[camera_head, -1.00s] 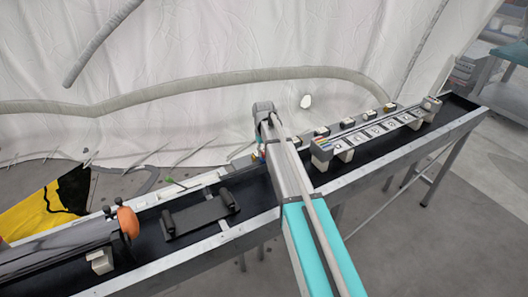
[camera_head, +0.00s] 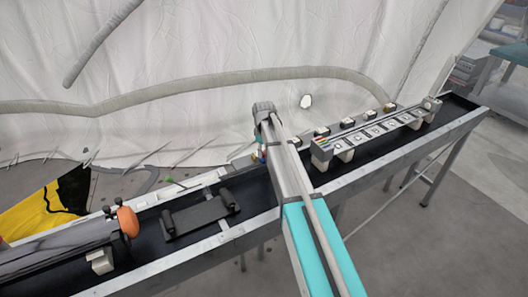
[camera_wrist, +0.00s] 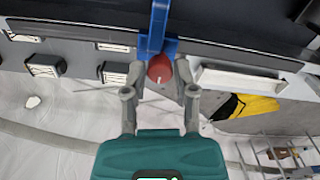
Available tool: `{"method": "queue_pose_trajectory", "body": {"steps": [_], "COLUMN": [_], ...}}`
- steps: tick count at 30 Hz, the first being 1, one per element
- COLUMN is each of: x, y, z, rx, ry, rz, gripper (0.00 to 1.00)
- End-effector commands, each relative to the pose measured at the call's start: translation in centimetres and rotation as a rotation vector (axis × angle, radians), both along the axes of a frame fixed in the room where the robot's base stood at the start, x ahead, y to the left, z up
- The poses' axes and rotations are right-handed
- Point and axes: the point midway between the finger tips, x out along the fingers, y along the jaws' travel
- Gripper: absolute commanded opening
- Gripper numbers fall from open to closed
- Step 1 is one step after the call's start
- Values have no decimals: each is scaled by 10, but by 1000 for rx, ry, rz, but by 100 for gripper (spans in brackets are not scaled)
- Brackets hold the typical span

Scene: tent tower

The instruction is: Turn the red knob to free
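The red knob (camera_wrist: 160,68) is round and sits on a blue bracket (camera_wrist: 159,44) in the wrist view. A thin pale line marks its face. My gripper (camera_wrist: 160,72) has one finger on each side of the knob, with a narrow gap seeming to show on both sides. I cannot tell how deep the fingertips reach around it. In the head view my arm hides the knob and most of my gripper.
A long dark trough (camera_head: 459,104) with metal edges runs beneath my arm. A row of lettered blocks (camera_head: 377,135) stands to the right. A black roller frame (camera_head: 200,214) and an orange knob (camera_head: 128,222) lie to the left. White fabric (camera_head: 200,60) hangs behind.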

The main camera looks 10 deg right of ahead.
Motion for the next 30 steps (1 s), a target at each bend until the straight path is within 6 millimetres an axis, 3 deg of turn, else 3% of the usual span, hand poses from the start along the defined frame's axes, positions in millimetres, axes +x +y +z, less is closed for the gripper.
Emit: {"method": "queue_pose_trajectory", "body": {"steps": [1, 3, 4, 20, 30], "x": [0, 0, 0, 0, 0], "y": [0, 0, 0, 0, 0], "z": [0, 0, 0, 0, 0], "rx": [0, 0, 0, 0, 0], "ry": [0, 0, 0, 0, 0], "rz": [0, -1, -1, -21, -165], "gripper": [52, 65, 67, 67, 67]}}
